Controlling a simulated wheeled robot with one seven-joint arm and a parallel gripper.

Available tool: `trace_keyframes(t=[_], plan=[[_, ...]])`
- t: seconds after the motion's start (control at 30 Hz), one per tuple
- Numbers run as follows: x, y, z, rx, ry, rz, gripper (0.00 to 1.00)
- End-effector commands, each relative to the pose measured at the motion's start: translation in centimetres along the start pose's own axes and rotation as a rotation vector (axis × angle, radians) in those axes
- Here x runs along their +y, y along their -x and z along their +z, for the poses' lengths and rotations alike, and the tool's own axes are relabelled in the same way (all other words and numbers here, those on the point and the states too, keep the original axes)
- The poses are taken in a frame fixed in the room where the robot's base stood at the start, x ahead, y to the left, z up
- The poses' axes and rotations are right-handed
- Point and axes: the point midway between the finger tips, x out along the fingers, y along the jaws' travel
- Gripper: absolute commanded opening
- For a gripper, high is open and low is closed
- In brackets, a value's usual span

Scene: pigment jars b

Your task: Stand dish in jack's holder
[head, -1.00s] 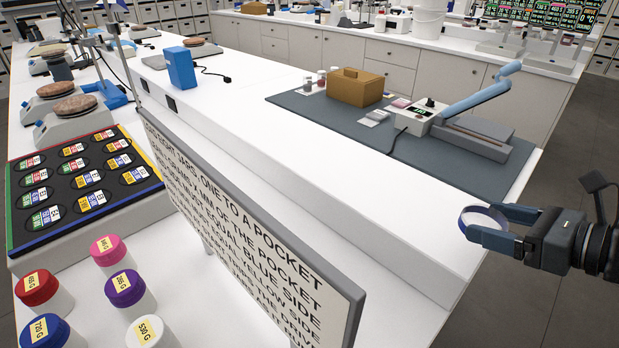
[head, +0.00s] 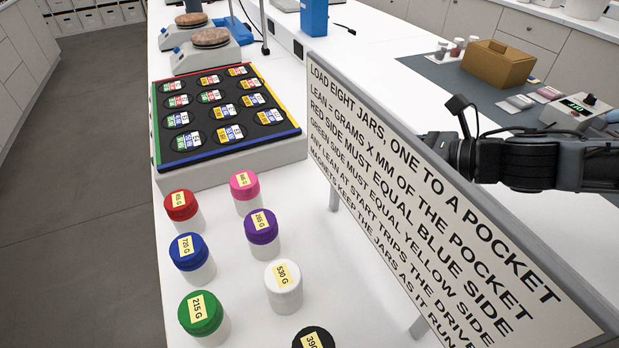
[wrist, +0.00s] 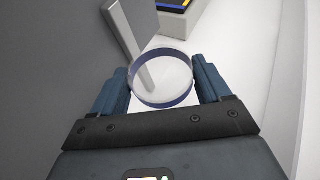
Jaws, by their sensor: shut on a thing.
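The dish (wrist: 162,102) is a shallow, clear round dish with a dark blue rim. In the wrist view my gripper (wrist: 163,78) is shut on it, with one blue finger at each side of the rim. In the head view my arm reaches in from the right behind the sign board, which hides the fingers and the dish. I cannot make out the jack or its holder in either view.
The sign board (head: 400,200) stands on the white bench, its grey back close at left in the wrist view (wrist: 50,70). Several lidded jars, such as the purple-lidded jar (head: 262,228), stand before it. A black pocketed tray (head: 222,141) sits behind them. A brown box (head: 497,66) is at upper right.

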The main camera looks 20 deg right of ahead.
Motion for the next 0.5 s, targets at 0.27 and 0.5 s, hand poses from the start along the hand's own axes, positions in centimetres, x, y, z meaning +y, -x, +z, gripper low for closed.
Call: trace_keyframes(t=[0.27,0.5], plan=[[0.1,-2.7,-6.3,-0.001,-0.006,0.000,0.48],[0.1,-4.5,-10.8,0.000,-0.005,0.000,0.48]])
